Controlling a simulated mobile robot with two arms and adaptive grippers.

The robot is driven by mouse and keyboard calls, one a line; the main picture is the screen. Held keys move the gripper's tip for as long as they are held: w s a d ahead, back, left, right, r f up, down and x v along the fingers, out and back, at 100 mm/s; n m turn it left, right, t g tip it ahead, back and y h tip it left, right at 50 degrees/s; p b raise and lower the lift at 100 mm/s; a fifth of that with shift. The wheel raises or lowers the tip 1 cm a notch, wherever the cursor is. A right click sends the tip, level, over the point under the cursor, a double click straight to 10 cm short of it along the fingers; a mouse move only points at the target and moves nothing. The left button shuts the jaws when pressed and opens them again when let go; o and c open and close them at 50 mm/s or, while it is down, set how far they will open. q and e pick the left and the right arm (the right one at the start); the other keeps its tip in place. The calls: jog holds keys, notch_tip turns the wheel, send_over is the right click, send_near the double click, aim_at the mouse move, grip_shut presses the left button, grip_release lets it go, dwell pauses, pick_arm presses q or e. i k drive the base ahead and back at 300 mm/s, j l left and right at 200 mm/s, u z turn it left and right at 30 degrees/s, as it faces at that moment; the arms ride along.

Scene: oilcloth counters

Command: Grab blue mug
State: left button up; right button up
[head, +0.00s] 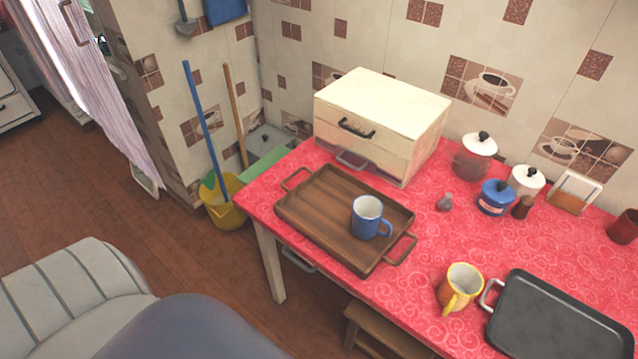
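The blue mug (368,219) stands upright on a brown wooden tray (318,208) on the red-covered counter. Its outside is blue with a pale rim and light inside, and its handle points to the right. The tray has metal handles at its left and right ends. Neither of my grippers shows in the head view, so nothing is seen touching the mug.
A yellow mug (461,289) and a dark tray (552,318) stand to the right on the red counter (428,232). A wooden bread box (377,122) stands behind the wooden tray. Several pots and jars, including a blue pot (494,199), line the back. A white padded seat (72,298) is at lower left.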

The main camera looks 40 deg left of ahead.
aim_at(368, 210)
jog(key=u, duration=0.7)
jog(key=k+l+u, duration=0.45)
jog(key=l, duration=0.15)
jog(key=k+l+u, duration=0.45)
jog(key=k+j, duration=0.05)
jog(key=k, duration=0.05)
